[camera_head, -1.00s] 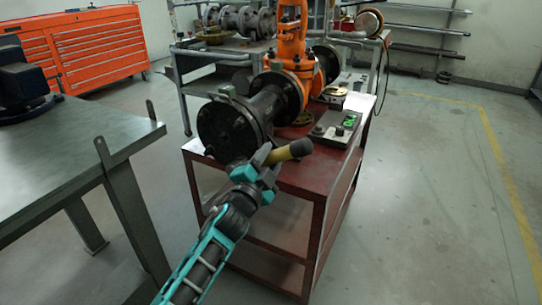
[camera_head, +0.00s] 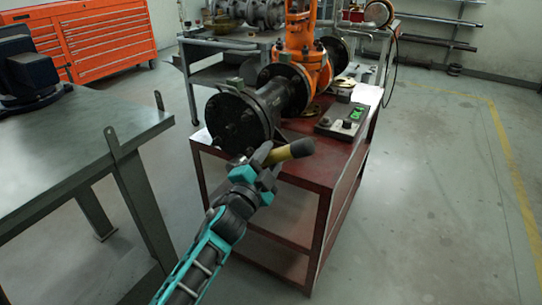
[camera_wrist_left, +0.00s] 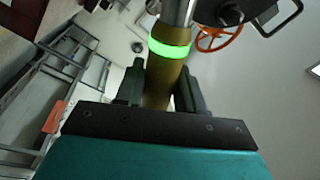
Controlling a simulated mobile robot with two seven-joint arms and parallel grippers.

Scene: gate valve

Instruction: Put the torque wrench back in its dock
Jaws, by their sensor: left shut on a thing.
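My left gripper (camera_head: 262,170) is shut on the torque wrench (camera_head: 279,154), in front of the red bench's near edge in the head view. The wrench has a yellow-brown handle with a black end that points right. In the left wrist view the handle (camera_wrist_left: 164,82) stands between the two fingers (camera_wrist_left: 160,92), with a glowing green ring and a metal shaft above. A grey block with a green light (camera_head: 342,122) sits on the bench to the right; I cannot tell whether it is the dock. My right gripper is not in view.
The dark flanged pipe (camera_head: 238,120) and orange valve (camera_head: 301,50) stand on the red bench (camera_head: 306,172), just beyond my gripper. A grey metal table (camera_head: 75,150) is at the left. Floor on the right (camera_head: 440,190) is clear.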

